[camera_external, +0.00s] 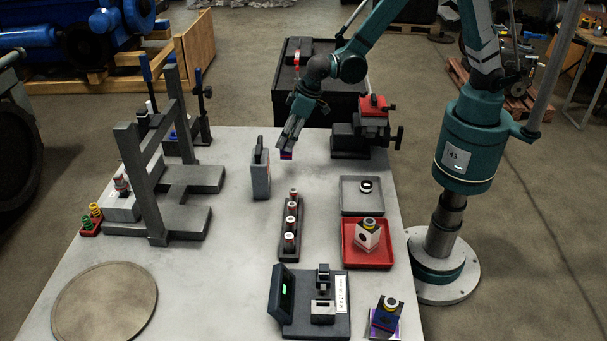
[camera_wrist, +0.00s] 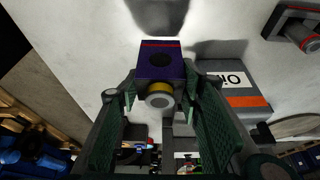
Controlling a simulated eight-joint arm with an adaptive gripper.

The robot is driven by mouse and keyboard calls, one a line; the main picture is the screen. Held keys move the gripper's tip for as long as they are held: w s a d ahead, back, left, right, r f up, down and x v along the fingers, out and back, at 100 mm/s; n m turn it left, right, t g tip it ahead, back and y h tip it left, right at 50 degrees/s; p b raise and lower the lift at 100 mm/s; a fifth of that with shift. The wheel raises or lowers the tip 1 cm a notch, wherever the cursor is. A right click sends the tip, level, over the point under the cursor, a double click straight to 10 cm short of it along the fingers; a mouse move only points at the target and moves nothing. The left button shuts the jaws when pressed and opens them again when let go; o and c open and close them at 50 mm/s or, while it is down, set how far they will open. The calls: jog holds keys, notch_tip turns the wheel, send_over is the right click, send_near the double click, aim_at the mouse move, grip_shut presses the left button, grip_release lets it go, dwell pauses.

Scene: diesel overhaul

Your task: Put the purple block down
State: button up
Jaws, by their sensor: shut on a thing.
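The purple block (camera_wrist: 160,55) has a dark round hole and a red edge in the wrist view. A yellow ring and a grey round piece show on its near side, between my fingers. My gripper (camera_external: 290,139) is shut on this block, which shows small under the fingertips (camera_external: 286,155) in the external view. The block appears to be above the table, near its far middle, though the gap is hard to judge. A second blue-purple block (camera_external: 385,316) with a yellow-ringed top stands on a patterned plate at the table's front right.
A grey oil can (camera_external: 261,181) stands left of my gripper. A rack of several cylinders (camera_external: 291,241) is nearer. Grey (camera_external: 349,207) and red (camera_external: 389,261) trays lie to the right, and a vise (camera_external: 365,135) stands behind them.

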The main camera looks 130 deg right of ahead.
jog(key=shift+f, duration=0.6)
jog(key=shift+f, duration=2.1)
jog(key=shift+f, duration=0.15)
jog(key=o, duration=1.2)
jog(key=shift+c, duration=0.2)
jog(key=shift+r, duration=0.25)
jog(key=v, duration=1.2)
